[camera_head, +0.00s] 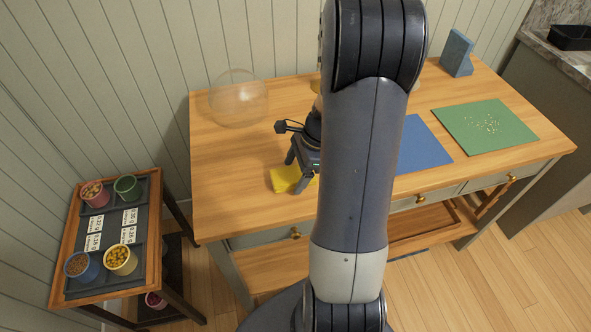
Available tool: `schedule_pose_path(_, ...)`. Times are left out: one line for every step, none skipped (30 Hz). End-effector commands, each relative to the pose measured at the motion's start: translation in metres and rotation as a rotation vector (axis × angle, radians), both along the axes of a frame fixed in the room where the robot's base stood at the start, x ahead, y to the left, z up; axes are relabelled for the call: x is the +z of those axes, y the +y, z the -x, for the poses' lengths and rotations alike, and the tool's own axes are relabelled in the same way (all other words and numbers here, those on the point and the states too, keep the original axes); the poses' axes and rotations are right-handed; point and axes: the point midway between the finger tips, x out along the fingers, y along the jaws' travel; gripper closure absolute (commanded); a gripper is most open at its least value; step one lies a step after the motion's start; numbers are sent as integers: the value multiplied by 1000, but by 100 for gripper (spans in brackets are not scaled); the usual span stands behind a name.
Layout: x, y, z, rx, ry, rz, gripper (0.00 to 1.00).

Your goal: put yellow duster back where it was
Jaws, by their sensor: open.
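A flat yellow duster (285,179) lies on the wooden table (225,205) near its front edge, left of my arm. My gripper (294,172) is open, pointing down at the duster, with its fingers at or just above it. I cannot tell whether they touch it. My arm hides the middle of the table and part of the duster's right side.
A clear glass bowl (238,98) stands at the back left. A blue mat (422,146) and a green mat (486,126) with small bits lie on the right. A blue block (457,53) stands behind. A side cart (66,250) with several cups is at the left.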

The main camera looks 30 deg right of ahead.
Motion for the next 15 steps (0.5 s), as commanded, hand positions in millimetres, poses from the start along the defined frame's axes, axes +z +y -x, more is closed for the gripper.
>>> schedule_pose_path(0,0,0,0,0,0,20)
schedule_pose_path(0,0,0,0,0,0,20)
schedule_pose_path(0,0,0,0,0,0,20)
schedule_pose_path(0,0,0,0,0,0,20)
schedule_pose_path(0,0,0,0,0,0,20)
schedule_pose_path(2,0,0,0,0,0,20)
schedule_pose_path(3,0,0,0,-1,0,20)
schedule_pose_path(5,0,0,1,-1,0,20)
schedule_pose_path(8,-2,0,0,-2,1,20)
schedule_pose_path(11,-3,0,-1,-4,1,20)
schedule_pose_path(16,-5,0,-1,-5,2,20)
schedule_pose_path(22,-8,1,-2,-5,2,20)
schedule_pose_path(28,-10,2,-3,-6,3,20)
schedule_pose_path(34,-13,3,-3,-5,2,20)
schedule_pose_path(42,-16,3,-3,-6,4,20)
